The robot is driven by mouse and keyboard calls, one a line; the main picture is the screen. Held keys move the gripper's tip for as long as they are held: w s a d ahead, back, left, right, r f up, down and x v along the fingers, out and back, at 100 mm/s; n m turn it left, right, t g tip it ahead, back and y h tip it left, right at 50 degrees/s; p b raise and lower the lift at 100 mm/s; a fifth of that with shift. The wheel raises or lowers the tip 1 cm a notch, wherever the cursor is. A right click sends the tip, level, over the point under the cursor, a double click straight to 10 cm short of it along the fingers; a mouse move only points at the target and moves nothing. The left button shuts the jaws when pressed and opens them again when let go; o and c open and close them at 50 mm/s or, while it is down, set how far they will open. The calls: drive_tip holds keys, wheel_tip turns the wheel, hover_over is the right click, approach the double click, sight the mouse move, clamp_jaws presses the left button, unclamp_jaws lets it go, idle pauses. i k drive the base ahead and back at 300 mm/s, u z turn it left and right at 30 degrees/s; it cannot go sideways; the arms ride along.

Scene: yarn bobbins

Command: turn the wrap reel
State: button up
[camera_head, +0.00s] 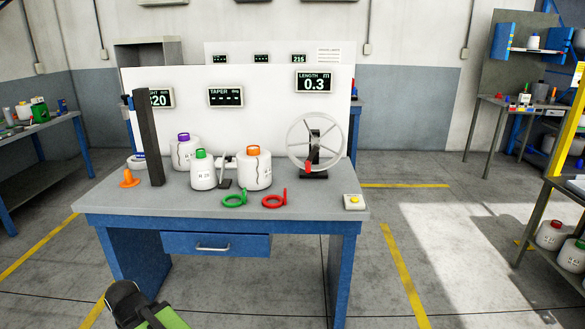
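The wrap reel (315,141) is a pale wheel with a thin rim, standing upright on a dark stand (314,175) at the right rear of the blue-framed table (345,209). Its red handle (308,167) is at the bottom of the wheel, slightly left of centre. Behind it, a display (314,81) on the white panel is headed LENGTH m and reads 0.3. A green and black part of my arm (150,306) shows at the bottom left, in front of the table and far from the reel. My gripper's fingers are not visible.
A dark post (148,140) rises at left. A yellow-button box (354,202) sits at the right corner.

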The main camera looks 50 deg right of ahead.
sight(307, 166)
drive_tip(key=u, duration=0.15)
drive_tip(key=i, duration=1)
drive_tip(key=z, duration=0.05)
